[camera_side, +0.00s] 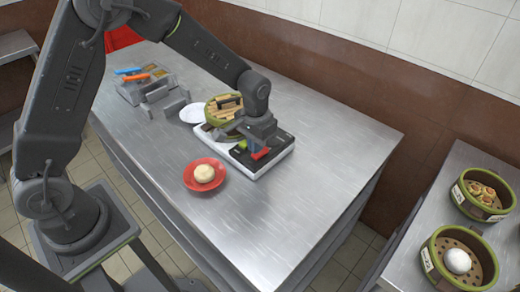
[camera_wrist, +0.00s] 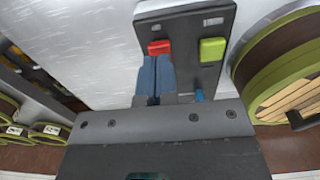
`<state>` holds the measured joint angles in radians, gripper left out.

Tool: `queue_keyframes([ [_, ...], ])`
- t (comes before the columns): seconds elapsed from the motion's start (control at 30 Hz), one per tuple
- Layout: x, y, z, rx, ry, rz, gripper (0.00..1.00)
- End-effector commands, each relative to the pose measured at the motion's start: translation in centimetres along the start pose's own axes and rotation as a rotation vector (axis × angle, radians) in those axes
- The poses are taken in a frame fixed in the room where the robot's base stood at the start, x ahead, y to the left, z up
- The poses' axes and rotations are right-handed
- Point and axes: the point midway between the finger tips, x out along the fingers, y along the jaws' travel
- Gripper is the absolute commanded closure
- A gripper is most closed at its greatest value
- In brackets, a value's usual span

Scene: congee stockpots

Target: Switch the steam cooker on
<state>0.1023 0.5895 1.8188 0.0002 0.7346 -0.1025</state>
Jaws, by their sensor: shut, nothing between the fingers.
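The steam cooker (camera_side: 282,155) sits on the steel table, with a white base and a black panel. In the wrist view the black panel (camera_wrist: 190,22) carries a red switch (camera_wrist: 159,47) on the left and a green switch (camera_wrist: 212,50) on the right. My gripper (camera_side: 254,148) is over the panel, its blue fingers together and empty. In the wrist view my gripper's fingertips (camera_wrist: 156,59) end at the lower edge of the red switch. I cannot tell whether they touch it. A round lidded bamboo steamer (camera_side: 222,104) stands on the cooker, partly hidden by my arm.
A red plate (camera_side: 190,181) with a pale bun (camera_side: 204,173) is in front of the cooker. A white plate (camera_side: 190,114) and a metal rack (camera_side: 131,92) are to the left. Two open steamers (camera_side: 428,262) stand on a separate right table. The table's right part is clear.

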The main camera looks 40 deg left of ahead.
Motion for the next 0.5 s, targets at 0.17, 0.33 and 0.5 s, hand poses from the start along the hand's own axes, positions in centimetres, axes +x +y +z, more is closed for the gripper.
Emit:
queue_keyframes([
  [0.17, -1.5, 0.0, 0.0, 0.000, 0.002, 0.000, 1.00],
  [0.33, -2.8, 0.0, -0.1, 0.000, 0.003, 0.000, 1.00],
  [0.5, -4.2, 0.0, -0.1, 0.000, 0.003, 0.000, 1.00],
])
